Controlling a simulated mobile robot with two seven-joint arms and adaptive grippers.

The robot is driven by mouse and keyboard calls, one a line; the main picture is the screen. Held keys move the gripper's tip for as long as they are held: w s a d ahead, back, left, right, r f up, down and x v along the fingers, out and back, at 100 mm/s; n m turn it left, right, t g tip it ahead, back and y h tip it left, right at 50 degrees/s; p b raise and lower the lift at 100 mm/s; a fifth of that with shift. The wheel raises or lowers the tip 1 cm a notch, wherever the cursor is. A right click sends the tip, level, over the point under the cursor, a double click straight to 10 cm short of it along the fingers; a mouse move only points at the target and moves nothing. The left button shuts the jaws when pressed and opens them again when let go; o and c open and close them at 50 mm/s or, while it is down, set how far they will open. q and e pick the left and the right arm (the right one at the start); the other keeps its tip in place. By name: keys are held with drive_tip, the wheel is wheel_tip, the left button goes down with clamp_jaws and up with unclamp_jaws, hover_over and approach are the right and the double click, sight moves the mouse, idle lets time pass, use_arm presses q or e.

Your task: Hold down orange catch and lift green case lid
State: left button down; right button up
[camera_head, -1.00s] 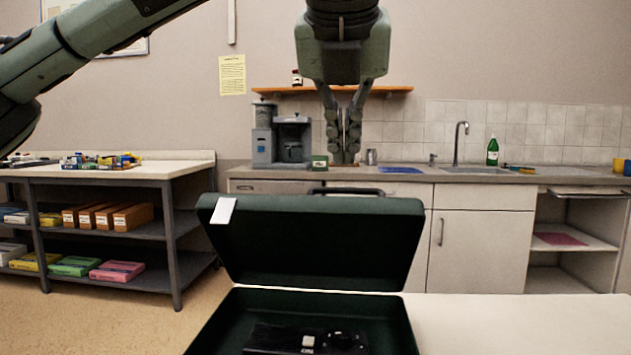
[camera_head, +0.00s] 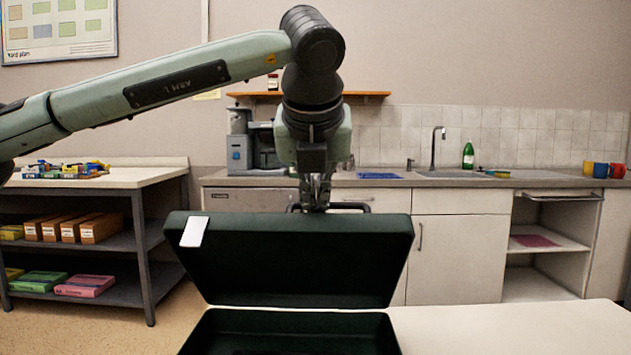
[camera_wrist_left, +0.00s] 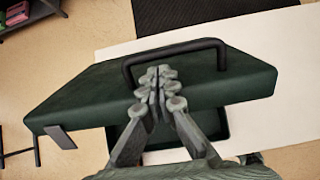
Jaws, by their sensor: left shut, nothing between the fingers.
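The green case (camera_head: 290,325) stands on the white table with its lid (camera_head: 290,262) raised and leaning back, also seen in the wrist view (camera_wrist_left: 90,97). A white tag (camera_head: 194,231) hangs on the lid's left. A black handle (camera_wrist_left: 180,50) is on the lid's edge. My left gripper (camera_head: 317,203) is shut and empty at the middle of the lid's top edge. In the left wrist view its fingertips (camera_wrist_left: 160,85) overlap the lid edge by the handle; whether they touch cannot be told. No orange catch is visible. My right gripper is not in view.
The white table (camera_head: 510,328) is bare to the right of the case. Behind stands a counter with a sink (camera_head: 455,174), a green bottle (camera_head: 468,156) and a coffee machine (camera_head: 264,147). A shelf unit (camera_head: 120,178) with boxes is at left.

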use_arm(q)
drive_tip(key=shift+w+f, duration=0.2)
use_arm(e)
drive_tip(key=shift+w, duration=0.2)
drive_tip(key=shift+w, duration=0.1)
